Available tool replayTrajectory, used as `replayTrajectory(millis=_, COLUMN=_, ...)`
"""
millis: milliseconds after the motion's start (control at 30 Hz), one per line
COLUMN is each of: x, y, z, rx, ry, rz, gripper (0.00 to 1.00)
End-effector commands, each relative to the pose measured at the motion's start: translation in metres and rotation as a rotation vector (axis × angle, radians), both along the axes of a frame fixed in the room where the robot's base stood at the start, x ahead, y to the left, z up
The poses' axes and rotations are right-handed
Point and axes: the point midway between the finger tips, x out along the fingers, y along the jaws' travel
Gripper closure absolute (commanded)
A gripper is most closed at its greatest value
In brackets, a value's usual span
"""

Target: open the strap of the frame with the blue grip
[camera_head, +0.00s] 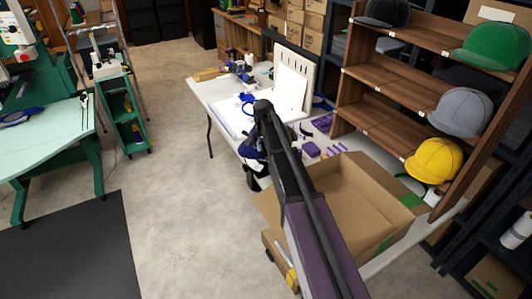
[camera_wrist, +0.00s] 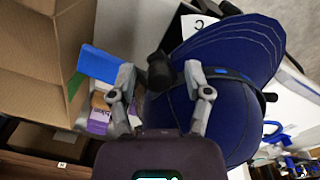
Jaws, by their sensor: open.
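In the wrist view a navy cap (camera_wrist: 225,115) fills the right half, its brim pointing up and right. A dark strap (camera_wrist: 268,97) with a bluish stretch runs across it. A dark rounded part (camera_wrist: 160,70) stands at the cap's left side, between my fingertips. My gripper (camera_wrist: 161,78) is open, one finger left of this part and the other over the cap; I cannot tell whether they touch. A blue handle-like piece (camera_wrist: 278,132) lies at the right. The cap (camera_head: 250,148) shows partly behind my arm in the head view; my fingers are hidden there.
An open cardboard box (camera_head: 385,200) stands right of my arm. Several purple pieces (camera_head: 310,149) lie on the white table (camera_head: 220,95). A wooden shelf (camera_head: 390,105) with several caps rises at the right. A blue flat piece (camera_wrist: 98,65) is left of my gripper.

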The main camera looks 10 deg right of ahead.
Motion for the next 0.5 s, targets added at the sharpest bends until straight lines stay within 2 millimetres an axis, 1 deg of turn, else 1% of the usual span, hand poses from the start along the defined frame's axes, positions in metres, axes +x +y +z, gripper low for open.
replayTrajectory(millis=300, x=-0.0001, y=0.0002, z=-0.0006, rx=0.000, ry=0.000, rz=0.000, gripper=0.36)
replayTrajectory(millis=333, x=-0.0001, y=0.0002, z=-0.0006, rx=0.000, ry=0.000, rz=0.000, gripper=0.39)
replayTrajectory(millis=367, x=0.0000, y=0.0003, z=-0.0006, rx=0.000, ry=0.000, rz=0.000, gripper=0.48)
replayTrajectory(millis=400, x=0.0000, y=0.0003, z=-0.0006, rx=0.000, ry=0.000, rz=0.000, gripper=0.60)
replayTrajectory(millis=467, x=0.0000, y=0.0003, z=-0.0006, rx=0.000, ry=0.000, rz=0.000, gripper=0.78)
replayTrajectory(millis=500, x=0.0000, y=0.0003, z=-0.0006, rx=0.000, ry=0.000, rz=0.000, gripper=0.90)
